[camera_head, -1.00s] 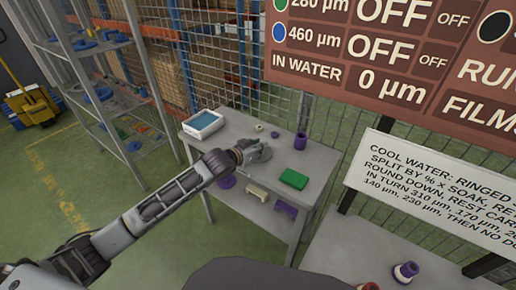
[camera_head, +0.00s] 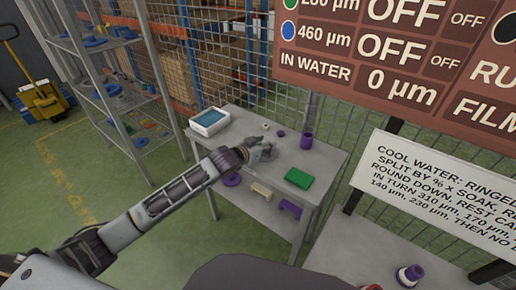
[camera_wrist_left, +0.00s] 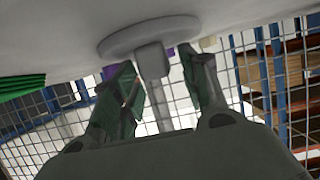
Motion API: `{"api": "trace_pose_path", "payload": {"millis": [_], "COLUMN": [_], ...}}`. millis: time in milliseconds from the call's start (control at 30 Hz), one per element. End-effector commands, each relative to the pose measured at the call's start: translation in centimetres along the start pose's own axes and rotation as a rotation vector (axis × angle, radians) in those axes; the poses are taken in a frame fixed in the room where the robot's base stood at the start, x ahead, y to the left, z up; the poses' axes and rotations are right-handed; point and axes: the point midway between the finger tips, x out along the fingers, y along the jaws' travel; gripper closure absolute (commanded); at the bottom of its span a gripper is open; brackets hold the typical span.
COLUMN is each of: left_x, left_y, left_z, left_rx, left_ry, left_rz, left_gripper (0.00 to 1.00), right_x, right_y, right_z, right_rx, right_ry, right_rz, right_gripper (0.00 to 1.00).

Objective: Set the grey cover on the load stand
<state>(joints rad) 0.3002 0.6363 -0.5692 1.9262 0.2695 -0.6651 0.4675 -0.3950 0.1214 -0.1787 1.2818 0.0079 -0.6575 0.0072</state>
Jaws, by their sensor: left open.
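The grey cover (camera_wrist_left: 118,44) is a flat round disc with an upright stem, standing on the grey table in the left wrist view, where the picture is upside down. My left gripper (camera_wrist_left: 160,84) is open, with one finger on each side of the stem; I cannot tell whether either touches it. In the head view my left gripper (camera_head: 262,150) is over the table's middle and largely hides the cover. I cannot make out for sure which thing is the load stand. My right gripper is not in view.
A second bench holds a purple-and-white piece (camera_head: 408,275). Wire mesh stands behind.

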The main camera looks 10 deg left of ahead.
Motion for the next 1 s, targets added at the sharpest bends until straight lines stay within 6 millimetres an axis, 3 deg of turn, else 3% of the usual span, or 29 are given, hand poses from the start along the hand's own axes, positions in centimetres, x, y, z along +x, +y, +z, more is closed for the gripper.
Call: {"api": "trace_pose_path", "payload": {"millis": [267, 600, 1000], "left_x": [-1.3, -4.5, -8.2], "left_y": [0.0, -0.1, 0.0], "left_z": [0.0, -0.1, -0.1], "left_rx": [0.0, 0.0, 0.0], "left_ry": [-0.001, -0.001, 0.0], "left_rz": [0.0, -0.001, 0.0], "left_gripper": [0.56, 0.56, 0.56], "right_x": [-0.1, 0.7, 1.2], "right_y": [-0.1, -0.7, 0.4], "right_z": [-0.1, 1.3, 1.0], "right_rx": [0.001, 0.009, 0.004], "right_ry": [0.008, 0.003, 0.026], "right_rz": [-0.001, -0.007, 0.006], "right_gripper": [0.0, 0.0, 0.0]}}
